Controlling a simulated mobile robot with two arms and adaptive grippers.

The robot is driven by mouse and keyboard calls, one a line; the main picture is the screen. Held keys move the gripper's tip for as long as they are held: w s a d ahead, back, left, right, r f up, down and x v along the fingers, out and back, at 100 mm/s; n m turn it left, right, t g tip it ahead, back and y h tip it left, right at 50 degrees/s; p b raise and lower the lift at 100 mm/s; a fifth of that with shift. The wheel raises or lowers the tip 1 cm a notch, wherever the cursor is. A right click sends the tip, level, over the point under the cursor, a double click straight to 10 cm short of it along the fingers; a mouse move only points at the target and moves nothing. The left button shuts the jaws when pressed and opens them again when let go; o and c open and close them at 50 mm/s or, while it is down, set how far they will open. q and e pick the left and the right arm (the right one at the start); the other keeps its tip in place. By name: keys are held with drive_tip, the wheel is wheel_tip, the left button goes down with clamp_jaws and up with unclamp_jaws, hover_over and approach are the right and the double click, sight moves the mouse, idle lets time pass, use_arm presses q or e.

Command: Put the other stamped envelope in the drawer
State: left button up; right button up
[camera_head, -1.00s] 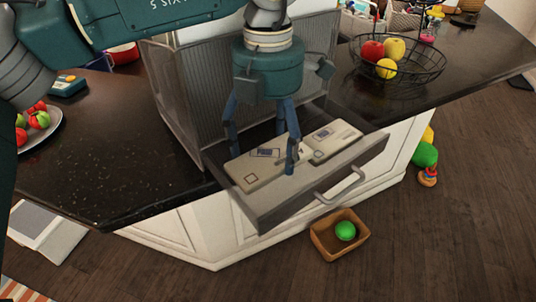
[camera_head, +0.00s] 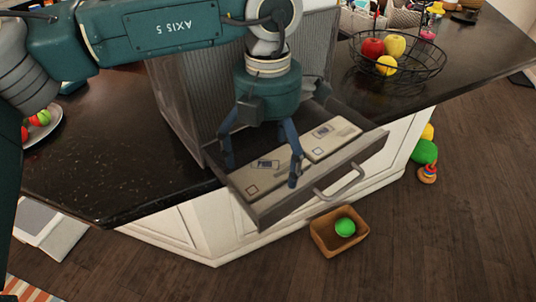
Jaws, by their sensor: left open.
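The drawer (camera_head: 272,211) is pulled out from a grey metal unit on the dark counter. Two pale stamped envelopes lie inside it, side by side. The left envelope (camera_head: 247,180) is partly hidden by my gripper, and the right envelope (camera_head: 333,139) lies toward the drawer's right end. My left gripper (camera_head: 261,172) points down over the drawer with its fingers spread open, above and around the left envelope. Whether the fingertips touch the envelope or the drawer cannot be told. My right gripper is not in view.
A wire fruit basket (camera_head: 421,80) stands on the counter at the right. A plate (camera_head: 54,126) with red and green fruit sits at the left. A small box (camera_head: 322,236) with a green ball lies on the floor below the drawer. The front-left counter is clear.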

sight(268, 162)
use_arm(q)
drive_tip(key=shift+r, duration=0.5)
wheel_tip(268, 162, up, 11)
drive_tip(key=b, duration=0.1)
drive_tip(key=shift+r, duration=0.15)
